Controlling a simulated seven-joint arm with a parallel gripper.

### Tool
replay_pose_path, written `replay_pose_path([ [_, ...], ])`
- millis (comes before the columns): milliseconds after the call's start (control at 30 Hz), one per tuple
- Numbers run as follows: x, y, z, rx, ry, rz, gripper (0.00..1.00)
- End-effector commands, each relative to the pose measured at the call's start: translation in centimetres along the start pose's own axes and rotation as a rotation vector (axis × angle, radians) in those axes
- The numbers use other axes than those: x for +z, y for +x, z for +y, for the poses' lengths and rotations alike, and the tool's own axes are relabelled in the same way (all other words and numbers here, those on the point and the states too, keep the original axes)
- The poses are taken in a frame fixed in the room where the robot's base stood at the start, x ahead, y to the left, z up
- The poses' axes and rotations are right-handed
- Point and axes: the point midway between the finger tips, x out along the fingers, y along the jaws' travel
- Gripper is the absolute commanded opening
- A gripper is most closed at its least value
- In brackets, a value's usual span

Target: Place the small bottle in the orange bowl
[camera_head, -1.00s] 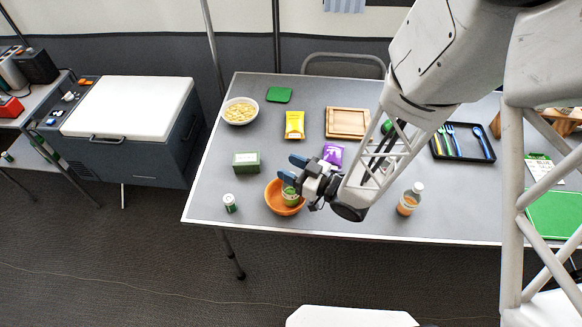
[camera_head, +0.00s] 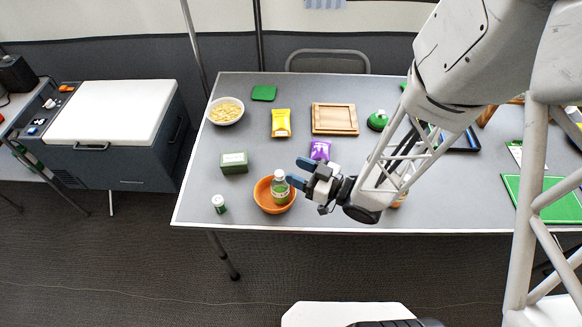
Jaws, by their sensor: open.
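The orange bowl (camera_head: 262,203) sits on the grey table near its front left edge. A small bottle (camera_head: 280,188) with a white cap and a green label stands roughly upright inside the bowl, toward its right side. My gripper (camera_head: 298,172) is open just right of the bottle and bowl, its blue-tipped fingers pointing left. The fingers look empty and apart from the bottle.
A small white-capped jar (camera_head: 219,203) stands left of the bowl, and a green box (camera_head: 234,162) behind it. A purple packet (camera_head: 320,150), a yellow packet (camera_head: 281,123), a wooden tray (camera_head: 357,120) and a food bowl (camera_head: 241,110) lie farther back.

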Motion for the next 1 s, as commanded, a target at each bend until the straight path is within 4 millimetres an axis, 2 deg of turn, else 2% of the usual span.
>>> replay_pose_path([
  [600,0.0,-4.6,0.1,0.002,0.0,0.0,0.49],
  [1000,0.0,-6.0,0.0,-0.001,0.0,0.0,0.49],
])
